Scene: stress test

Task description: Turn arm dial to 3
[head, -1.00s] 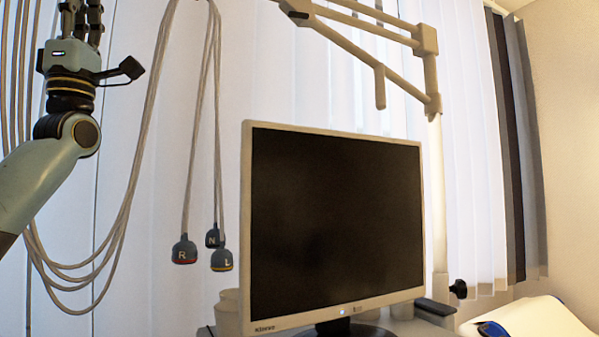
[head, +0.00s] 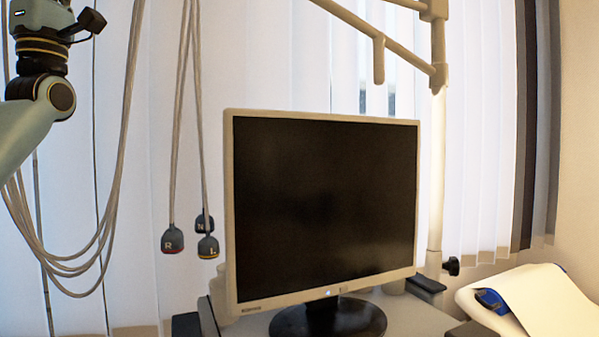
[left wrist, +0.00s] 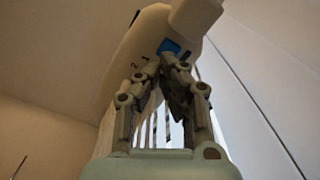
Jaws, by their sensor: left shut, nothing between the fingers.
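In the left wrist view a cream arm part (left wrist: 143,45) with small dark markings, one looking like a 2, and a blue patch (left wrist: 168,47) fills the top middle. I take it for the arm dial; its setting is too blurred to read. My left gripper (left wrist: 172,62) is shut and empty, its fingertips in front of this part near the blue patch. I cannot tell whether they touch it. In the head view only my left wrist shows at the upper left; the fingers are cut off. My right gripper is not in view.
A monitor (head: 325,200) stands on a grey surface (head: 420,322) in the middle. A cream jointed support arm (head: 437,150) rises behind it, with a black knob (head: 452,266) low on its pole. Cables with labelled plugs (head: 172,238) hang at the left.

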